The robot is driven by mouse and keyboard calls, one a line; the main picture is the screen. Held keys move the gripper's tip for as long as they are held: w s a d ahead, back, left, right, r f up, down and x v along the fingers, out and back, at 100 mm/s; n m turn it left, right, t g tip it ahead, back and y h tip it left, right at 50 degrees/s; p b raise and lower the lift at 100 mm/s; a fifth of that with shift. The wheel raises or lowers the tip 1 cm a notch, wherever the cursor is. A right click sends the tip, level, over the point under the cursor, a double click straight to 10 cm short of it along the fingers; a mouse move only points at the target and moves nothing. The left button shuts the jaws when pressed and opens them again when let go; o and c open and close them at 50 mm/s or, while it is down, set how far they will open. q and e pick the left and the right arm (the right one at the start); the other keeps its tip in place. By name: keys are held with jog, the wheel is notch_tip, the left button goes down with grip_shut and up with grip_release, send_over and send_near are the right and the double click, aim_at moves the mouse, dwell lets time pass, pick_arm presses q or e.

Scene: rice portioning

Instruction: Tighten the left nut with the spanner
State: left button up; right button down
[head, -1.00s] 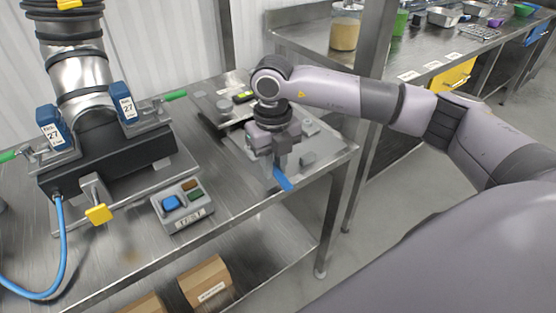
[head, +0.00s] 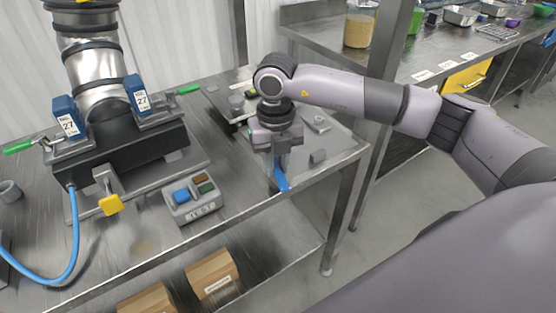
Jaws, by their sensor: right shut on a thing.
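My right gripper (head: 277,158) is over the front of a grey tray on the metal table, right of centre. It is shut on a blue-handled tool (head: 281,181), which looks like the spanner. The blue end points down and towards the table's front edge; its other end is hidden by the gripper. I cannot make out the left nut for certain. A black fixture (head: 130,157) stands at the left, with two blue blocks marked 27, the left one (head: 67,118) and the right one (head: 137,94). My left gripper is out of view.
The fixture has green-handled clamps and a yellow-handled screw (head: 110,205). A button box (head: 192,199) sits between it and my right gripper. A blue hose (head: 75,240) runs at the left. Cardboard boxes (head: 212,272) lie on the lower shelf. A post (head: 383,100) stands behind my right arm.

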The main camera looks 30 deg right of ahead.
jog(key=shift+a, duration=0.15)
jog(key=shift+w+a+m, duration=0.3)
jog(key=shift+a+m, duration=0.4)
jog(key=shift+m, duration=0.2)
jog(key=shift+w+a+r+m, duration=0.1)
jog(key=shift+w+a+m, duration=0.05)
jog(key=shift+a+m, duration=0.2)
jog(key=shift+w+a+m, duration=0.2)
jog(key=shift+a+m, duration=0.2)
jog(key=shift+m, duration=0.15)
jog(key=shift+w+a+m, duration=0.5)
jog(key=shift+a+m, duration=0.2)
jog(key=shift+m, duration=0.2)
jog(key=shift+s+d+n, duration=0.5)
jog(key=shift+d+n, duration=0.35)
jog(key=shift+n, duration=0.15)
jog(key=shift+s+d+n, duration=0.45)
jog(key=shift+d+n, duration=0.35)
jog(key=shift+n, duration=0.2)
